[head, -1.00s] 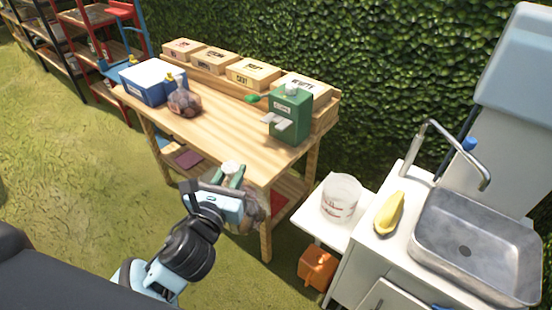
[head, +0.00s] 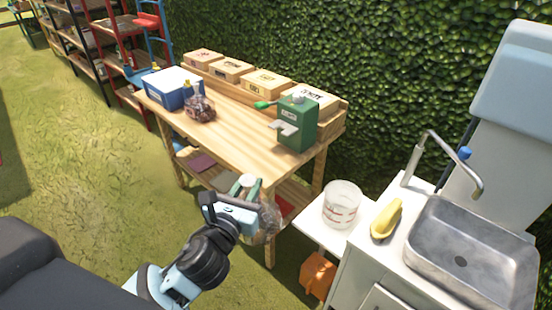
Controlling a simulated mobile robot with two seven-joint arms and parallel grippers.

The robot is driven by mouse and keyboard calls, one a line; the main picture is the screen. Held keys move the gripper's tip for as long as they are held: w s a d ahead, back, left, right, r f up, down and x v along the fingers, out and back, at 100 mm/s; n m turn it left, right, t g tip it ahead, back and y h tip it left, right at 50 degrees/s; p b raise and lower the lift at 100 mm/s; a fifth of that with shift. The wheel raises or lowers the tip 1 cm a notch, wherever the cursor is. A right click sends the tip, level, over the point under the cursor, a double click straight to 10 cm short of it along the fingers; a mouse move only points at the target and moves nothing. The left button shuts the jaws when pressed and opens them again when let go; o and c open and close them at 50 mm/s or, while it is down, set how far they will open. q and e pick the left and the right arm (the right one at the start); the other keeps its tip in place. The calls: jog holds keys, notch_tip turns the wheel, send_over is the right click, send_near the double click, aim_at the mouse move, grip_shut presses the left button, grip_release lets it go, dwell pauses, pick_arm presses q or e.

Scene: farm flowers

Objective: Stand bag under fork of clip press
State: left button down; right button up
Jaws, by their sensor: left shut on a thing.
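The green clip press (head: 302,130) stands on the wooden table near its right front corner. Its pale grey fork (head: 284,128) sticks out on the left side, and the space under it looks empty. My left gripper (head: 246,186) is in front of the table's front edge, left of and below the press in the picture. It is shut on a clear bag (head: 268,222) with brownish contents; the gripper hides much of the bag. Another bag (head: 200,110) with dark reddish-brown contents stands on the table beside the blue box. My right gripper is out of view.
The wooden table (head: 235,125) has a clear middle. A blue box (head: 170,95) with a white lid and a row of labelled wooden boxes (head: 231,69) stand on it. A clear bucket (head: 342,203), a yellow item (head: 386,219) and a sink (head: 470,250) are to the right.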

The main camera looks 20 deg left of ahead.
pick_arm(q)
jog(key=w+a+f+p, duration=0.1)
jog(key=w+a+f, duration=0.5)
jog(key=a+f, duration=0.1)
jog(key=shift+w+f, duration=0.25)
jog(key=shift+w, duration=0.1)
